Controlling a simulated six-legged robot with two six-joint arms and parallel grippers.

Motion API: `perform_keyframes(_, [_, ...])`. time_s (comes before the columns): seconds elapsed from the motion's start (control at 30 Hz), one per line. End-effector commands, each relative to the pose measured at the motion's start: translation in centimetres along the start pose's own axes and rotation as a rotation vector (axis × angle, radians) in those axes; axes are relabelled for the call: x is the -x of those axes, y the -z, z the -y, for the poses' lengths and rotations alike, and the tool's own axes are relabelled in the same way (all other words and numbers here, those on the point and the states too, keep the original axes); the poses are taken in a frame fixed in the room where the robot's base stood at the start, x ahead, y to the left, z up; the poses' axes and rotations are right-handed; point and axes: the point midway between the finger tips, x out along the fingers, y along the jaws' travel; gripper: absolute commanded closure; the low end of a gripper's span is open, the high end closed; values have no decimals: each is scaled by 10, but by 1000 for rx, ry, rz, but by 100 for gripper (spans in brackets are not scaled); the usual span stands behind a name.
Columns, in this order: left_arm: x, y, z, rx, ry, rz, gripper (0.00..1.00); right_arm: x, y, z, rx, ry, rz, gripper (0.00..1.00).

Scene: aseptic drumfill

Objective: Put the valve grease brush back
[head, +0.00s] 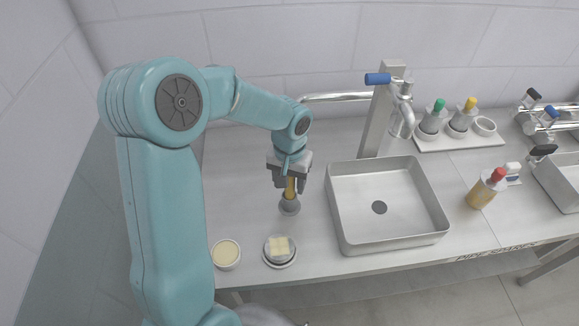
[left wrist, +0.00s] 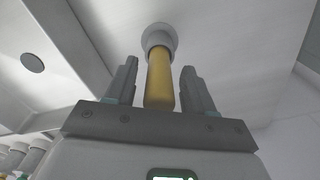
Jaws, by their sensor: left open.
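The valve grease brush, with a yellow handle (head: 290,188), stands upright in a small grey round holder (head: 289,207) on the steel counter, left of the sink. My left gripper (head: 290,187) is above it, pointing down, with its fingers on either side of the handle. In the left wrist view the yellow handle (left wrist: 160,80) lies between the two open fingers (left wrist: 158,88), with a gap on each side. The grey holder (left wrist: 160,38) shows at the handle's far end. The bristles are hidden. My right gripper is not in view.
A steel sink (head: 345,222) is right of the brush, with a blue-handled tap (head: 378,79) behind it. A cream-filled cup (head: 226,254) and a dish with a pale block (head: 279,248) stand at the front edge. Bottles (head: 432,117) stand in a white tray (head: 490,142) at right.

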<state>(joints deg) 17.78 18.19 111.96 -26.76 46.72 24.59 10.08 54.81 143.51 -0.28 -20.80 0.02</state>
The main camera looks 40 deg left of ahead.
Motion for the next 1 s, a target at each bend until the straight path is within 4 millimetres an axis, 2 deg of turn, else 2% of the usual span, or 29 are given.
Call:
perform_keyframes(0.3, [73,1,-1,0,-2,-8,47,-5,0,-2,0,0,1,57])
perform_keyframes(0.5, [104,0,0,0,-1,-3,47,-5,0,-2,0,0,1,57])
perform_keyframes(0.67, [112,0,0,0,-1,-1,47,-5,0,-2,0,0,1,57])
perform_keyframes(1.0, [112,0,0,0,-1,-1,47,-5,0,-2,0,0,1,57])
